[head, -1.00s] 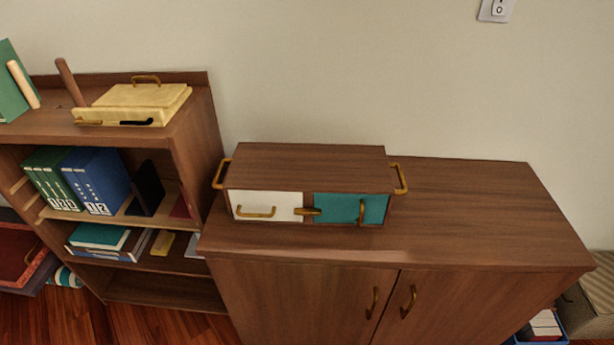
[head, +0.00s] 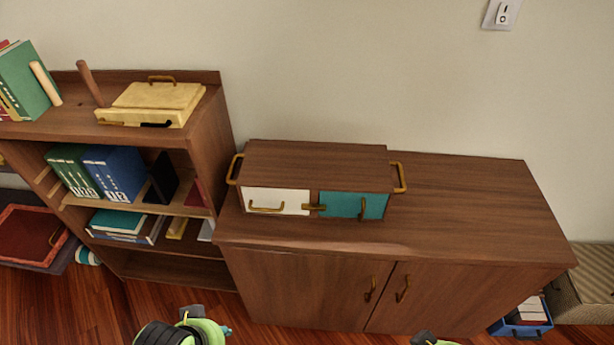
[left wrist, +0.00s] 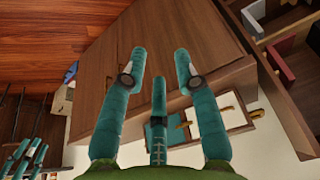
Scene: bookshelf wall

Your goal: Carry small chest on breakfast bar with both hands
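The small chest (head: 318,163) is brown wood with a white front panel (head: 277,201) and a teal one (head: 351,205). It stands upright on the left half of a low brown cabinet (head: 455,205), with a brass handle (head: 235,169) at its left end and another (head: 400,178) at its right end. Its white panel also shows in the left wrist view (left wrist: 230,114). My left gripper (left wrist: 160,70) has its teal fingers spread, with nothing between them, apart from the chest. In the head view only parts of my arms show at the bottom edge; the right fingers are out of sight.
An open bookshelf (head: 205,150) with binders (head: 115,172) stands close left of the cabinet, a yellow case (head: 152,104) on its top. The cabinet top right of the chest is bare. A blue crate (head: 520,326) and a striped box (head: 597,285) are at the lower right.

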